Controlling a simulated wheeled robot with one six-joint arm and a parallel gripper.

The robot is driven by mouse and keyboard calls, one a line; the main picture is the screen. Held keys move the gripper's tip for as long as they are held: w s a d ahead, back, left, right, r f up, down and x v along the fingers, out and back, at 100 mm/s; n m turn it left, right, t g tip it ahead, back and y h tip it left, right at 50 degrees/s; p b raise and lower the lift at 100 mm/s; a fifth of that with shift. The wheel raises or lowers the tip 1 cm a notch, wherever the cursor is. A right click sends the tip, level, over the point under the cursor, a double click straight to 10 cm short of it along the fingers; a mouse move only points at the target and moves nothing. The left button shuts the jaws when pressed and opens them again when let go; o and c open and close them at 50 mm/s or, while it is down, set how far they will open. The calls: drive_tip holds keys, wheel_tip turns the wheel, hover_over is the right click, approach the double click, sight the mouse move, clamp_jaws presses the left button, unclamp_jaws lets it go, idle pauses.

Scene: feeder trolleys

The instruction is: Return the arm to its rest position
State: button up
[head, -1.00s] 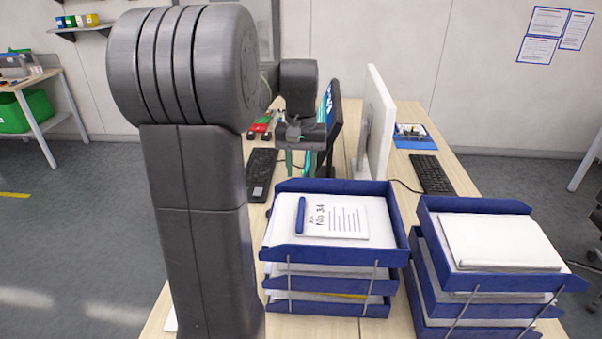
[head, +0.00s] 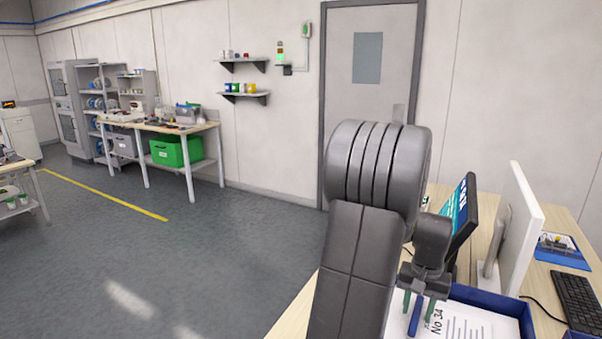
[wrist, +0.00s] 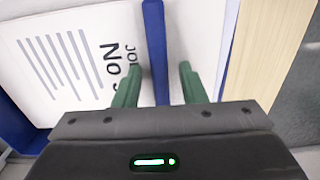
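My gripper (head: 418,302) is at the right of the head view, low over the top blue tray (head: 493,298) of a stack. Its two green fingers stand apart on either side of a blue pen (head: 416,319). In the wrist view my gripper (wrist: 161,72) is open, with a gap on each side of the pen (wrist: 156,45). The pen lies on white paper printed "No 34" (wrist: 75,45). Whether the pen touches the palm is hidden.
A dark monitor (head: 463,215) and a white one (head: 515,230) stand close behind the tray on the wooden desk. A keyboard (head: 578,300) lies at the right. Open grey floor (head: 200,250) fills the left, with a workbench (head: 160,127) beyond.

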drive_tip(key=shift+r, duration=1.95)
drive_tip(key=shift+f, duration=0.1)
